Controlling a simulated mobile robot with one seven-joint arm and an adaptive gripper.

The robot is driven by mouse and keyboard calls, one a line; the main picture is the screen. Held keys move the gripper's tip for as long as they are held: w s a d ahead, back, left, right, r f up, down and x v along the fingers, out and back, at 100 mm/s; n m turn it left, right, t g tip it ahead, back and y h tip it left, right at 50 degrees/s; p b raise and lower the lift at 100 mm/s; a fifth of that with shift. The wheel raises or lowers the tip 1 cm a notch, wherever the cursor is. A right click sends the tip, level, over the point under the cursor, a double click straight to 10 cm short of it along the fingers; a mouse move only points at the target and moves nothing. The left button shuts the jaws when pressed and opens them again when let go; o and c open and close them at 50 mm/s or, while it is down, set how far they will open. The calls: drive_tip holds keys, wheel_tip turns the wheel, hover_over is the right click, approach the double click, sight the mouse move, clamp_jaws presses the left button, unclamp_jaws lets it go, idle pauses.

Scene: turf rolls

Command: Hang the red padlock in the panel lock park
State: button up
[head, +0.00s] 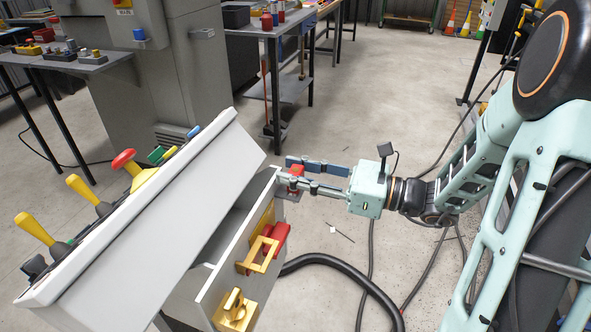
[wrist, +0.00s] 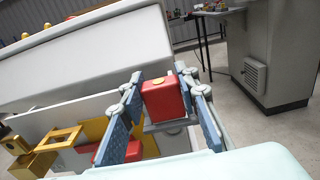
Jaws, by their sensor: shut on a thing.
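My gripper (head: 300,176) reaches in from the right to the far end of the panel's white front box. It is shut on the red padlock (wrist: 163,100), a red block with a small yellow spot on top. The blue-grey fingers stand on both sides of it in the wrist view (wrist: 165,108). In the head view the padlock (head: 295,171) is partly hidden by the fingers. A small grey plate (wrist: 172,126) lies just below the padlock at the box's end; I cannot tell if they touch. The padlock's shackle does not show clearly.
A yellow bracket (head: 258,254), a second red piece (head: 277,238) and a yellow block (head: 235,312) sit on the box's front. The sloped console (head: 150,220) carries levers and a red mushroom button (head: 123,159). A black hose (head: 350,272) lies on the floor.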

drive_tip(key=shift+f, duration=0.15)
drive_tip(key=o, duration=1.3)
drive_tip(key=shift+d, duration=0.1)
drive_tip(key=v, duration=1.1)
drive_tip(key=shift+s+d, duration=0.15)
drive_tip(key=shift+d, duration=0.25)
